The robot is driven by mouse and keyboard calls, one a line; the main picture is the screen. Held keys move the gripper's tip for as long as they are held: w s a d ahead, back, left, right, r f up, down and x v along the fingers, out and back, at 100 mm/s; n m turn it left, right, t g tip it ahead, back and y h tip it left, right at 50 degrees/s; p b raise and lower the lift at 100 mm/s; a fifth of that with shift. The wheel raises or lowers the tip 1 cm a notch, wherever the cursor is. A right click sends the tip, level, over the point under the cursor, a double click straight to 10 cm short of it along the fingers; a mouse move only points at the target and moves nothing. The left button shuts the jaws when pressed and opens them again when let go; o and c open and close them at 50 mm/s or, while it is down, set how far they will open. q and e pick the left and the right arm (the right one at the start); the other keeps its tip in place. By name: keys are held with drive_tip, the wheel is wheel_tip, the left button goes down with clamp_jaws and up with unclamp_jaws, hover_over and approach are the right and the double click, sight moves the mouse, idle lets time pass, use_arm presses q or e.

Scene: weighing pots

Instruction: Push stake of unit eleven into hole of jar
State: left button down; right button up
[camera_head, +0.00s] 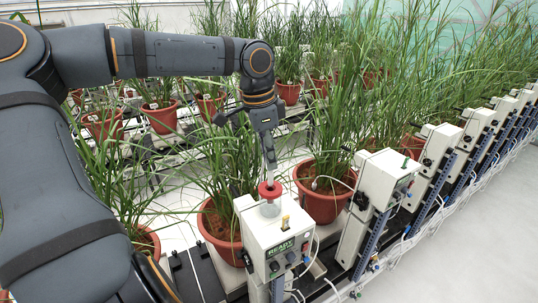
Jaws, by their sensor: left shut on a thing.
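My left gripper (266,132) points down above the near control box and is shut on a thin pale stake (269,158). The stake stands nearly upright, its lower end at the red lid of a small clear jar (271,208). How far the stake goes into the lid's hole is too small to tell. The jar stands on top of the white unit box (283,243), which shows a green "READY" display. A unit number cannot be read. My right gripper is not in view.
Potted grass plants stand close by, one pot (323,192) right behind the box and another pot (219,226) to its left. A row of similar white boxes (388,178) runs to the upper right. White cables hang at the front. The pale floor at right is clear.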

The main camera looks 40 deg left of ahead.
sight(269, 186)
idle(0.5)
use_arm(q)
drive_tip(key=shift+f, duration=0.2)
drive_tip(key=shift+f+b, duration=0.5)
drive_tip(key=shift+f, duration=0.6)
drive_tip(key=shift+f+b, duration=0.65)
drive_tip(key=shift+f, duration=0.85)
drive_tip(key=c, duration=1.1)
unclamp_jaws()
drive_tip(key=shift+r, duration=0.15)
